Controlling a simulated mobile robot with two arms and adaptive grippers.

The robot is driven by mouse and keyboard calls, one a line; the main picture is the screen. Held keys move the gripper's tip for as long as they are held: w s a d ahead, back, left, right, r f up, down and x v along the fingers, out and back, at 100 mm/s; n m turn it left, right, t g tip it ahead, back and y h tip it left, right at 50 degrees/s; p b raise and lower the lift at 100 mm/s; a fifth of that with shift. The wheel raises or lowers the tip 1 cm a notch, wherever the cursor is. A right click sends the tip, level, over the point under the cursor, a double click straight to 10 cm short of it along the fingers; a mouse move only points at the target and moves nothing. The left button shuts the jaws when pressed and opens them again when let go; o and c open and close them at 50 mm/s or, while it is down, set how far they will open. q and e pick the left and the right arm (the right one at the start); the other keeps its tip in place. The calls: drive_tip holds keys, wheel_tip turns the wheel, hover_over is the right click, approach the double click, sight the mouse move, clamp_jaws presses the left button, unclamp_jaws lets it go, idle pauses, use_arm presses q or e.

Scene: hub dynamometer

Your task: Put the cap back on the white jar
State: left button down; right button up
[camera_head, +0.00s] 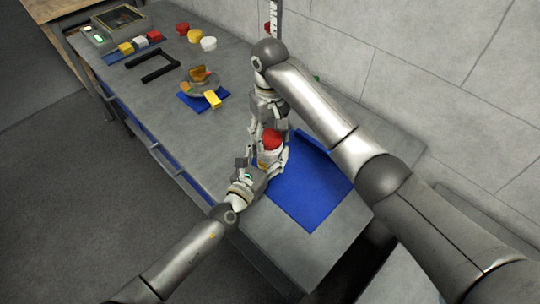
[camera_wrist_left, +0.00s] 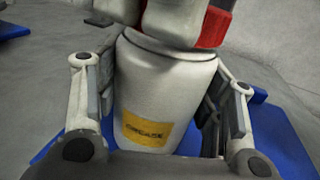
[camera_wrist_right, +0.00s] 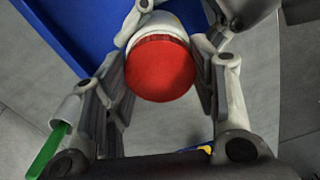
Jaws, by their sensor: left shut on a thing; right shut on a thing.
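The white jar (camera_head: 264,160) stands on the blue mat's left edge. Its yellow label (camera_wrist_left: 147,132) faces the left wrist camera. My left gripper (camera_wrist_left: 160,105) is shut on the jar's body from both sides. The red cap (camera_head: 272,137) is over the jar's top; in the right wrist view the cap (camera_wrist_right: 160,68) fills the space between the fingers. My right gripper (camera_wrist_right: 160,75) is shut on the cap from above. Its fingers hide much of the cap in the left wrist view (camera_wrist_left: 213,30), so I cannot tell whether cap and rim touch.
The blue mat (camera_head: 305,190) has bare room right of the jar. Farther back are a round stand (camera_head: 204,88) with coloured pieces, a black frame (camera_head: 150,67), several coloured blocks and round caps (camera_head: 208,43). The wall (camera_head: 430,60) runs along the bench's right side.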

drive_tip(key=m, duration=0.8)
drive_tip(key=shift+a, duration=0.1)
drive_tip(key=m, duration=0.9)
drive_tip(key=o, duration=1.1)
